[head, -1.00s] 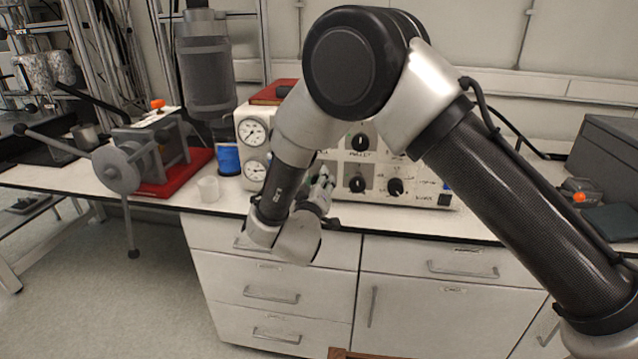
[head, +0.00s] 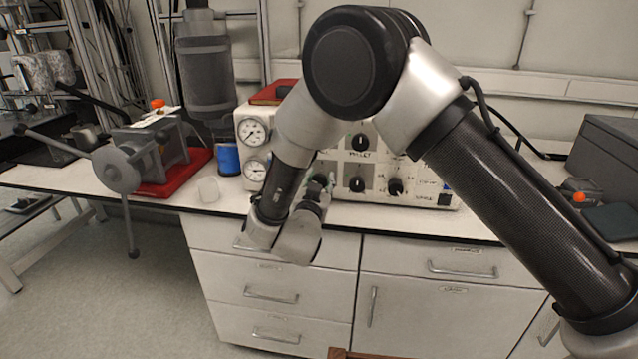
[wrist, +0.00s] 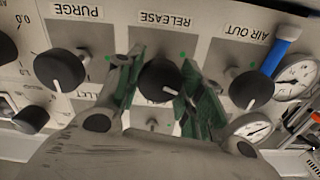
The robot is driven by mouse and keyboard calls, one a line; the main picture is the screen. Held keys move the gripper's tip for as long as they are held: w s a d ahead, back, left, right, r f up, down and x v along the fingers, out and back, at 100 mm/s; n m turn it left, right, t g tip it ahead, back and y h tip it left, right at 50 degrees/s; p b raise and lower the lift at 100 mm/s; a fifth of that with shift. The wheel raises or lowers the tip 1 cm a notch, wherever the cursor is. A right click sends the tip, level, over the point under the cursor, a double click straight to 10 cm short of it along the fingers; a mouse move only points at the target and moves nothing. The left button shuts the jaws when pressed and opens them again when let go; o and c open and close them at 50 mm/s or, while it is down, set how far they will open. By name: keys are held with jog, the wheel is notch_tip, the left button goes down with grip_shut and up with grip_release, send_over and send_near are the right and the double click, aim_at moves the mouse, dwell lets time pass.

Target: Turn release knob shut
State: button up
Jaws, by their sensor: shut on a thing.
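The release knob (wrist: 160,80) is a round black knob under the upside-down RELEASE label in the wrist view. Its white pointer line runs toward the lower right of that picture. My gripper (wrist: 163,76) has one green-padded finger on each side of this knob and is shut on it. In the head view my gripper (head: 318,186) is at the front of the white control panel (head: 416,172), and my arm hides the release knob.
The purge knob (wrist: 60,70) and the air out knob (wrist: 250,90) sit close on either side. Pressure gauges (head: 254,131) are on the panel's left.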

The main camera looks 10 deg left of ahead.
jog(key=m, duration=1.4)
dwell(0.5)
jog(key=o, duration=1)
jog(key=shift+s, duration=0.1)
jog(key=s, duration=1.1)
jog(key=shift+s+a, duration=0.15)
jog(key=shift+s, duration=0.25)
